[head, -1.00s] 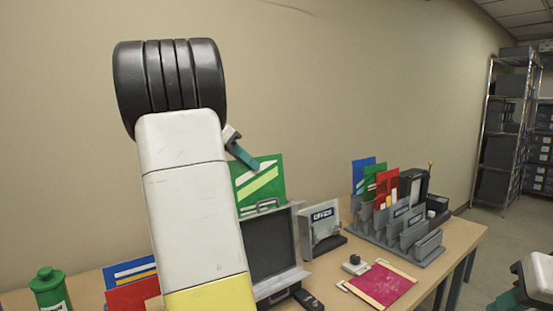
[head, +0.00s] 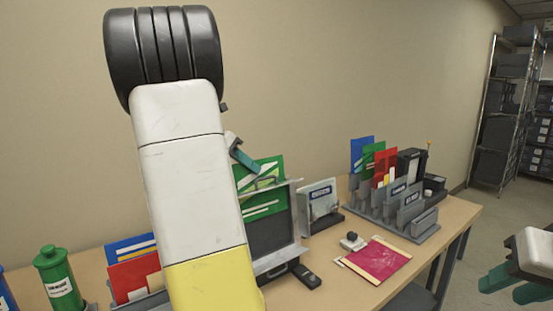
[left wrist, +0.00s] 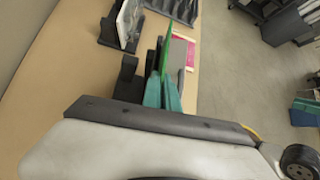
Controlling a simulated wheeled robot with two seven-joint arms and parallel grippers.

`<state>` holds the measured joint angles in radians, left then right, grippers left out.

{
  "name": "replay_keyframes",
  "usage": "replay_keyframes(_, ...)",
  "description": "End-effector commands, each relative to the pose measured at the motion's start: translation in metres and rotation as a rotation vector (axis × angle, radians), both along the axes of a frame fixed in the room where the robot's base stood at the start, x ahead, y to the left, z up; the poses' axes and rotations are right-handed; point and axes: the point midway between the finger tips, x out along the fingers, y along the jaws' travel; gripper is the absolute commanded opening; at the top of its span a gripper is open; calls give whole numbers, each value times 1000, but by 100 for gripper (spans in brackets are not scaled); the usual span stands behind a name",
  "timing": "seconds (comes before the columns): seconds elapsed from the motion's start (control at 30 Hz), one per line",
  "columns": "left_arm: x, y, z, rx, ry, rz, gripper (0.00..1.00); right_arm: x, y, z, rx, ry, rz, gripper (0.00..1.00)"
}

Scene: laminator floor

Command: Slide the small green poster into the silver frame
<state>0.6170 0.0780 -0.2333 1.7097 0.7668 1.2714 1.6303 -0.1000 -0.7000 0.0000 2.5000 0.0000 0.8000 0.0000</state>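The small green poster (head: 264,172) has pale stripes and stands upright at the silver frame (head: 280,260). Its upper part rises above the frame, and green also shows in the upper frame opening over the dark panel. My left gripper (head: 243,155) is at the poster's upper left edge, partly hidden behind my own arm. In the left wrist view its teal fingers (left wrist: 163,92) are close together on the green poster (left wrist: 168,45). My right gripper (head: 515,285) is open and empty at the right edge, away from the table.
A grey organiser (head: 395,218) with coloured posters stands at the back right, beside an office sign (head: 318,205). A pink-red sheet (head: 375,262) lies in front. Red and blue posters (head: 130,270) and a green bottle (head: 58,280) stand at left.

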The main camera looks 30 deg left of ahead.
Motion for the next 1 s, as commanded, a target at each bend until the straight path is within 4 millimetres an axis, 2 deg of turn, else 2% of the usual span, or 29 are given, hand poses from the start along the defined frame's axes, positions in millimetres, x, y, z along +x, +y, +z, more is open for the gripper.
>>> replay_keyframes(0.3,-2,-3,-20,-1,1,0,0,0,0,0,0,0,0,36)
replay_keyframes(0.63,-2,-4,-23,0,0,0,0,0,0,0,0,0,0,36)
replay_keyframes(0.77,-2,-4,-23,0,0,0,27,0,0,0,0,0,0,36)
replay_keyframes(1.0,-2,-4,-23,0,0,0,29,0,0,0,0,0,0,36)
